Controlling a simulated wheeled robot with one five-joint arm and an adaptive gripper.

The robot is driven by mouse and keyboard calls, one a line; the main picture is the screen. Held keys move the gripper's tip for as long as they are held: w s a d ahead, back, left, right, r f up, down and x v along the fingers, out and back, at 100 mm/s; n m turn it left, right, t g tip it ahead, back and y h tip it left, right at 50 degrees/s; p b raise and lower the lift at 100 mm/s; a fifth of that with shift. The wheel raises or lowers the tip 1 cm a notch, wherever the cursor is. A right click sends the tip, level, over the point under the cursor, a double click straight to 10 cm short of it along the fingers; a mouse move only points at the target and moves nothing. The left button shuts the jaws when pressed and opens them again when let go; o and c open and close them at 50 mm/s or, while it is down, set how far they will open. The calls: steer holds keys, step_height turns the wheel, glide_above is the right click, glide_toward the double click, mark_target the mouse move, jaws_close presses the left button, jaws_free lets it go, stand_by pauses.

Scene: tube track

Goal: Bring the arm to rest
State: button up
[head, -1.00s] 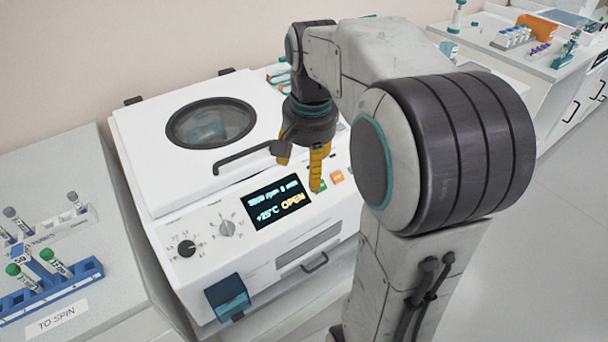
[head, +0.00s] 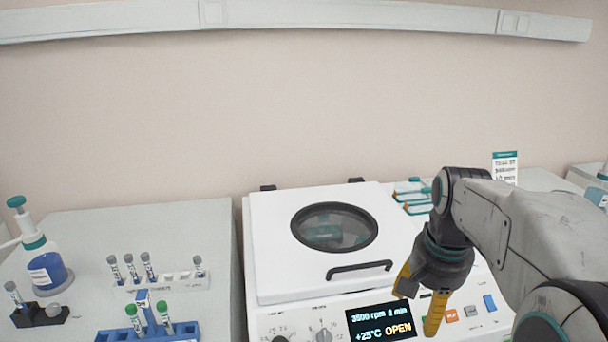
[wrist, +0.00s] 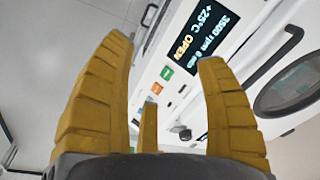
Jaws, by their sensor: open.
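My gripper (head: 420,302) hangs from my arm, with its yellow fingers pointing down in front of the right part of the centrifuge (head: 262,258). In the wrist view its fingers (wrist: 165,85) are spread apart with nothing between them. The centrifuge's white lid is down, with a round dark window (head: 334,227) and a black handle (head: 360,268). Its display (head: 381,322) reads 3500 rpm, 8 min, +25°C and OPEN. I cannot tell whether the fingers touch the panel.
Left of the centrifuge, a blue rack (head: 183,331) holds green-capped tubes and a white rack (head: 172,281) holds grey-capped tubes. A pump bottle (head: 44,264) stands at the far left. Teal-and-orange items (head: 412,196) lie behind the centrifuge's right side.

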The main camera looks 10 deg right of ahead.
steer(key=s+a+f+n, duration=0.2)
steer(key=s+f+n, duration=0.2)
steer(key=f+n, duration=0.1)
steer(key=s+a+r+n+t+p, duration=0.1)
steer(key=s+a+n, duration=0.2)
steer(key=s+a, duration=0.3)
steer(key=s, duration=0.3)
steer(key=shift+s+a+r+n+t, duration=0.15)
steer(key=shift+a+r+n+t, duration=0.1)
steer(key=shift+a+n+t, duration=0.15)
steer(key=shift+c, duration=0.3)
